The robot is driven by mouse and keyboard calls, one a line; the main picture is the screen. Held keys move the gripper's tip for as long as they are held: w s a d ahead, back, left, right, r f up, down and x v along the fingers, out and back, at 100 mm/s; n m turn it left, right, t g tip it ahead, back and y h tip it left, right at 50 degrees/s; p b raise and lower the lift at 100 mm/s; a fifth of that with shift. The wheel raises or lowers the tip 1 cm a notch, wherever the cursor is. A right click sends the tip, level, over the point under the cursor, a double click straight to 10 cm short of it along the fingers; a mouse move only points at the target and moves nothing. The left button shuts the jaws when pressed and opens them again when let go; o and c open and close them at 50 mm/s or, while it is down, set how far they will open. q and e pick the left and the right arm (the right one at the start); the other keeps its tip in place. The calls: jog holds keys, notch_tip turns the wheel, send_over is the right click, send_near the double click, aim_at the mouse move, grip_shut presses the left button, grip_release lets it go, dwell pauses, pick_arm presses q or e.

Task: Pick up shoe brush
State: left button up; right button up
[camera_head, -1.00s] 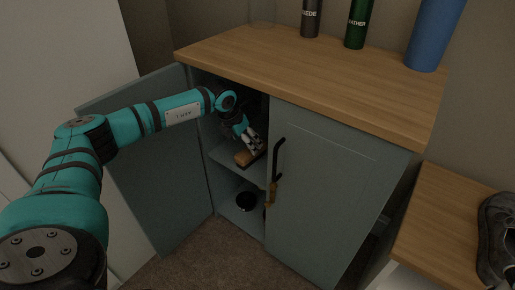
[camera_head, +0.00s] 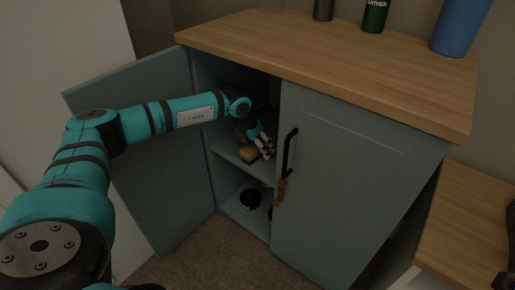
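The shoe brush (camera_head: 249,154), a small tan-brown block, is on the upper shelf inside the open blue-grey cabinet. My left arm reaches in from the left through the open doorway. My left gripper (camera_head: 266,146) is at the right end of the brush, its pale fingertips pointing down beside or over it. The fingers cover part of the brush, and I cannot tell whether they touch or grip it. My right gripper is not in view.
The left cabinet door (camera_head: 165,170) stands open; the right door (camera_head: 345,185) is shut, with a black handle (camera_head: 290,152). A dark round tin (camera_head: 250,198) sits on the lower shelf. Bottles, including a green one (camera_head: 375,15) and a blue one (camera_head: 459,25), stand on the wooden top (camera_head: 330,60).

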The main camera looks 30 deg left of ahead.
pick_arm(q)
jog(key=shift+f, duration=0.25)
dwell(0.3)
jog(key=c, duration=1.3)
